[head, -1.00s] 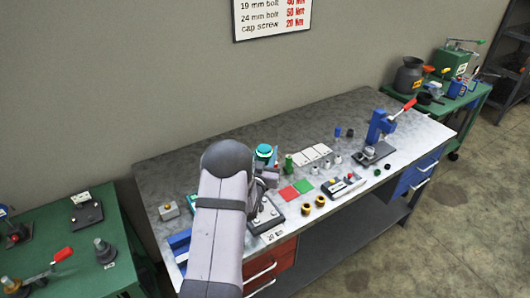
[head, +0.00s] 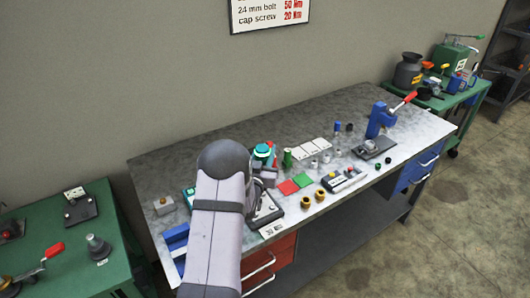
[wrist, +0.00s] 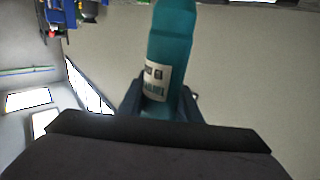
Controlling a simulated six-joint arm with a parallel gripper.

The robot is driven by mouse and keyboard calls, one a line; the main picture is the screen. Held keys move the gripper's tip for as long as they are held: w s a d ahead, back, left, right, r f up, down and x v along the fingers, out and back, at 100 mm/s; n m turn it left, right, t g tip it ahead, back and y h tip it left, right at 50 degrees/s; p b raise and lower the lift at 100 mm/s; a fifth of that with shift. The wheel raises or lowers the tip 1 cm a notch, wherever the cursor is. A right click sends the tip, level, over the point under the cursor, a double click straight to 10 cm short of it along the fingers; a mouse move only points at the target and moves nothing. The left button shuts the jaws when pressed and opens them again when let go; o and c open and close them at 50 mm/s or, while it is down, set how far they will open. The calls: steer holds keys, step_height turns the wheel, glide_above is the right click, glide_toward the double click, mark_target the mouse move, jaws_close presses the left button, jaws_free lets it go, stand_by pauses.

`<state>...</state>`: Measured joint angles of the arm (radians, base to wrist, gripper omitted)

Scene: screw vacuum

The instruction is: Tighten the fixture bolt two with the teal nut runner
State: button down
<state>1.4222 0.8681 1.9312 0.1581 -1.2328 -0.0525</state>
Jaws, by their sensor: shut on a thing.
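The teal nut runner (wrist: 172,40) stands out from between the dark jaws of my gripper (wrist: 160,100) in the wrist view, with a white printed label on its body. My gripper is shut on it. In the head view, a teal top (head: 262,150) shows just right of my arm, probably the same tool. A dark fixture plate (head: 266,211) lies on the bench beside my arm, partly covered by it. I cannot make out bolt two or whether the tool touches a bolt.
The bench holds a red pad (head: 288,187), a green pad (head: 302,180), two brass-coloured pieces (head: 313,198), a grey device (head: 343,180) and a blue press (head: 380,122). A green side table (head: 60,240) stands at left. The bench's back strip is mostly clear.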

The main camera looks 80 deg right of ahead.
steer(key=shift+f+b, duration=0.9)
steer(key=shift+b, duration=0.65)
stand_by(0.9)
steer(key=shift+f+b, duration=0.7)
steer(key=shift+b, duration=0.05)
stand_by(0.5)
steer(key=shift+r, duration=0.1)
stand_by(0.5)
